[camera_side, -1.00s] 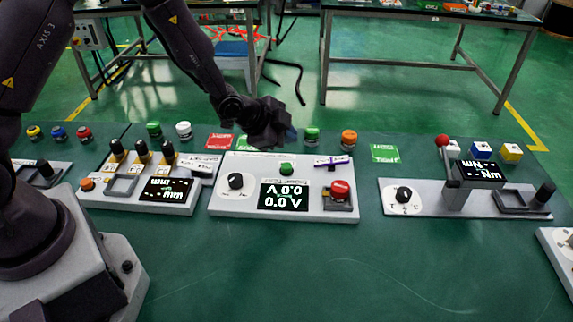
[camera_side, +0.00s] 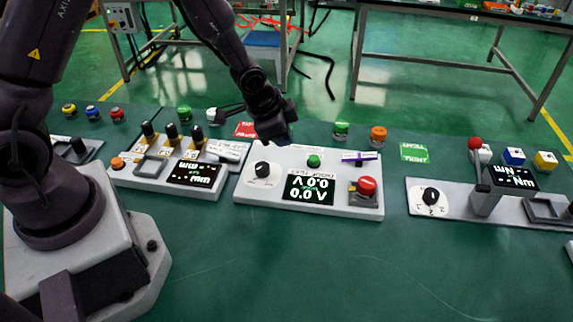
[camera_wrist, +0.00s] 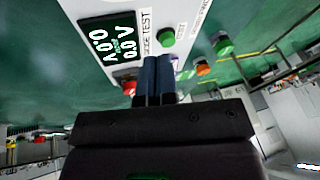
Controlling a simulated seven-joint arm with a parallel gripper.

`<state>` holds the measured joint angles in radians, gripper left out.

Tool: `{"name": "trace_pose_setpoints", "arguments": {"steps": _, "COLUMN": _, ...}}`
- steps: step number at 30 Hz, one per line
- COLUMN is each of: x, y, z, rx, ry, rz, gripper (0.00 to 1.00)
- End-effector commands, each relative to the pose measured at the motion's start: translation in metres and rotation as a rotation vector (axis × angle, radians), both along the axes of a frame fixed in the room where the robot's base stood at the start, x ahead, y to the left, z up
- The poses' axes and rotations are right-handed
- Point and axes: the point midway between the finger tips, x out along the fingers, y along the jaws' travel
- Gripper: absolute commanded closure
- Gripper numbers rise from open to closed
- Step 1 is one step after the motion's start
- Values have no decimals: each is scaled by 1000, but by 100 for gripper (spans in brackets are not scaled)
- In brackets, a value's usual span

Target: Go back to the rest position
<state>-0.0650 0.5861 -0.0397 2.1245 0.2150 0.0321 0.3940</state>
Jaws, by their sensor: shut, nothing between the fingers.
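My gripper (camera_side: 272,122) hangs in the air over the back left part of the white voltage panel (camera_side: 250,192). In the side view its fingers are hard to make out. In the wrist view the two dark blue fingers (camera_wrist: 155,75) lie side by side, shut, with nothing between them. The panel's display (camera_side: 308,189) reads 0.0 V on both lines. The panel also carries a black knob (camera_side: 262,169), a green button (camera_side: 313,160) and a red button (camera_side: 367,186).
A panel with several black-topped levers (camera_side: 172,133) stands left. A panel with a red-tipped lever (camera_side: 475,144) stands right. Green (camera_side: 341,129) and orange (camera_side: 378,135) buttons sit behind the voltage panel. The green table's front (camera_side: 350,270) is clear.

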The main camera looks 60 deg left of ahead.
Motion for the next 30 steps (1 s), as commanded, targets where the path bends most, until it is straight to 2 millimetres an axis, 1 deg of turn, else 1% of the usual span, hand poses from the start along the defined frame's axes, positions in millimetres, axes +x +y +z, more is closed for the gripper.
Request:
{"name": "trace_pose_setpoints", "arguments": {"steps": 1, "x": -9, "y": 2, "z": 16, "rx": -5, "ry": 26, "rz": 48, "gripper": 100}}
{"name": "trace_pose_setpoints", "arguments": {"steps": 5, "x": -39, "y": 5, "z": 54, "rx": -21, "ry": 99, "rz": 178, "gripper": 100}}
{"name": "trace_pose_setpoints", "arguments": {"steps": 8, "x": -66, "y": 6, "z": 88, "rx": -39, "ry": 139, "rz": 282, "gripper": 100}}
{"name": "trace_pose_setpoints", "arguments": {"steps": 9, "x": -78, "y": 6, "z": 102, "rx": -49, "ry": 152, "rz": 323, "gripper": 100}}
{"name": "trace_pose_setpoints", "arguments": {"steps": 11, "x": -96, "y": 5, "z": 122, "rx": -65, "ry": 165, "rz": 379, "gripper": 100}}
{"name": "trace_pose_setpoints", "arguments": {"steps": 12, "x": -109, "y": 4, "z": 135, "rx": -77, "ry": 170, "rz": 412, "gripper": 100}}
{"name": "trace_pose_setpoints", "arguments": {"steps": 14, "x": -127, "y": 2, "z": 152, "rx": -96, "ry": 172, "rz": 457, "gripper": 100}}
{"name": "trace_pose_setpoints", "arguments": {"steps": 15, "x": -139, "y": 0, "z": 163, "rx": -109, "ry": 170, "rz": 482, "gripper": 100}}
{"name": "trace_pose_setpoints", "arguments": {"steps": 18, "x": -167, "y": -3, "z": 187, "rx": -147, "ry": 148, "rz": 531, "gripper": 100}}
{"name": "trace_pose_setpoints", "arguments": {"steps": 21, "x": -190, "y": -6, "z": 206, "rx": -182, "ry": 103, "rz": 548, "gripper": 100}}
{"name": "trace_pose_setpoints", "arguments": {"steps": 24, "x": -202, "y": -9, "z": 221, "rx": -214, "ry": 32, "rz": 540, "gripper": 100}}
{"name": "trace_pose_setpoints", "arguments": {"steps": 27, "x": -207, "y": -10, "z": 234, "rx": -234, "ry": -36, "rz": 529, "gripper": 100}}
{"name": "trace_pose_setpoints", "arguments": {"steps": 30, "x": -209, "y": -10, "z": 242, "rx": -245, "ry": -78, "rz": 520, "gripper": 100}}
